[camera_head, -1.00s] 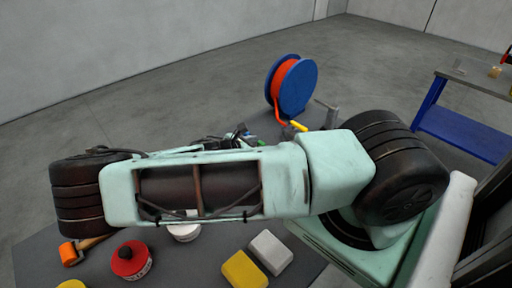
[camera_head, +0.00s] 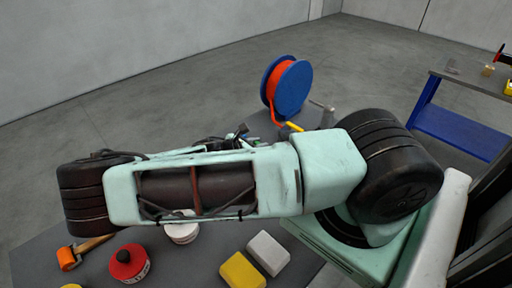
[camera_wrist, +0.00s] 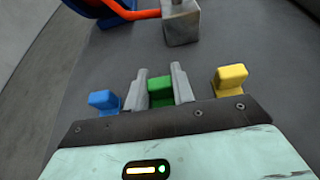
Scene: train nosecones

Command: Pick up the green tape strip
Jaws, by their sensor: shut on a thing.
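The green tape strip (camera_wrist: 160,92) shows as a small green block between the two grey fingers of my gripper (camera_wrist: 161,88) in the wrist view. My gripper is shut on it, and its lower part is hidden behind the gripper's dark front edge. A similar blue strip (camera_wrist: 104,101) is to the left of the fingers and a yellow strip (camera_wrist: 231,79) is to the right. In the head view my own arm covers most of the gripper area, and I cannot make out the green strip clearly.
A blue reel with orange hose (camera_head: 287,86) stands at the table's far side. A grey metal block (camera_wrist: 182,24) is ahead of the fingers. A hammer (camera_head: 80,251), red-topped container (camera_head: 129,263), white container (camera_head: 182,231), yellow block (camera_head: 242,271) and white block (camera_head: 268,252) lie nearer. A blue-framed bench (camera_head: 450,128) stands right.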

